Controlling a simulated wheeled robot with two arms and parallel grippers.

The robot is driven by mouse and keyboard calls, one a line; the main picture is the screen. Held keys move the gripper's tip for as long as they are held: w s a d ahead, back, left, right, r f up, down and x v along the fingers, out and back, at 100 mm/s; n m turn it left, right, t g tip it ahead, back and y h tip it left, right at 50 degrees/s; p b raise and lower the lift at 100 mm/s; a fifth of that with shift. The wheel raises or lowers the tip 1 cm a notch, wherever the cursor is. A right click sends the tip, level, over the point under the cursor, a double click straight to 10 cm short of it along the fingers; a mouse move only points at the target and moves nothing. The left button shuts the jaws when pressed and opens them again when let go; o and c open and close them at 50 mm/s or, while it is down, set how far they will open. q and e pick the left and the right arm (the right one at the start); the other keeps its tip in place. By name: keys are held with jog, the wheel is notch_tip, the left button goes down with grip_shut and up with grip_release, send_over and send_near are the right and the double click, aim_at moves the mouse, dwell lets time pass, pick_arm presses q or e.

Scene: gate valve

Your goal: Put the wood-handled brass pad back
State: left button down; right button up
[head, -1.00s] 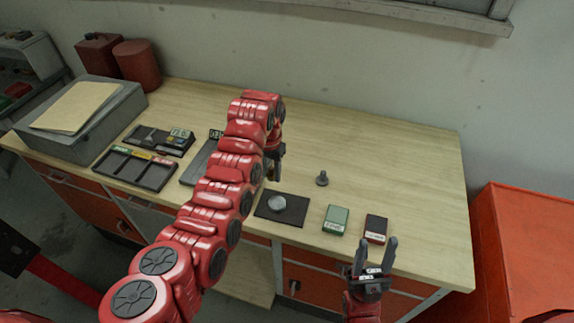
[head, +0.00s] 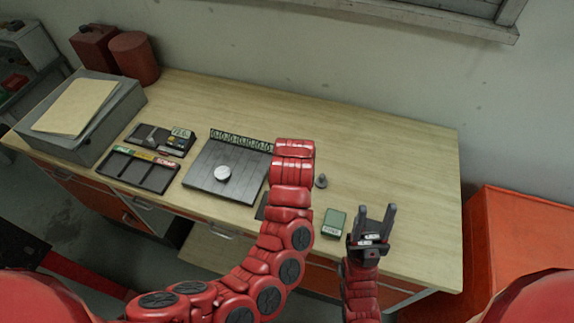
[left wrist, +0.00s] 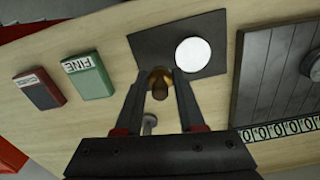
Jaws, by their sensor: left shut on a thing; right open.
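The wood-handled brass pad (left wrist: 160,80) shows in the left wrist view as a brown handle with a brass part. It sits between the fingertips of my left gripper (left wrist: 161,76), which is shut on it. The pad is over the bench, close to the edge of a dark mat (left wrist: 150,47); I cannot tell its height. In the head view my left arm hides this gripper, the pad and most of the mat. My right gripper (head: 377,211) is open and empty at the bench's front right.
A pale disc (left wrist: 193,54) lies on the mat. A grey slatted board (head: 205,180) bears another disc (head: 223,173). A green box (head: 334,222), a dark red box (left wrist: 40,88) and a small grey part (head: 321,181) stand nearby. A compartment tray (head: 138,170) is left. The bench's back right is clear.

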pick_arm(q)
jog(key=shift+s+r, duration=0.1)
jog(key=w, duration=0.3)
jog(key=shift+a+f, duration=0.15)
jog(key=shift+f, duration=0.15)
jog(key=shift+w+a+f, duration=0.1)
jog(key=shift+w+f, duration=0.1)
jog(key=shift+w, duration=0.4)
jog(key=shift+w+r, duration=0.15)
jog(key=shift+w, duration=0.2)
jog(key=shift+w+a, duration=0.1)
jog(key=shift+w, duration=0.25)
jog(key=w+b, duration=0.4)
jog(key=w+f+b, duration=0.1)
jog(key=w, duration=0.1)
jog(key=shift+w+a+b, duration=0.35)
jog(key=shift+b, duration=0.05)
jog(key=shift+w+b, duration=0.6)
jog(key=shift+b, duration=0.05)
jog(key=shift+w+a+f+b, duration=0.1)
jog(key=shift+w+a+b, duration=0.05)
jog(key=shift+b, duration=0.15)
jog(key=shift+w, duration=0.25)
jog(key=w+b, duration=0.1)
jog(key=b, duration=0.4)
jog(key=shift+w+f, duration=0.2)
notch_tip(320, 180, down, 3)
jog(key=shift+w+r+b, duration=0.15)
jog(key=shift+b, duration=0.9)
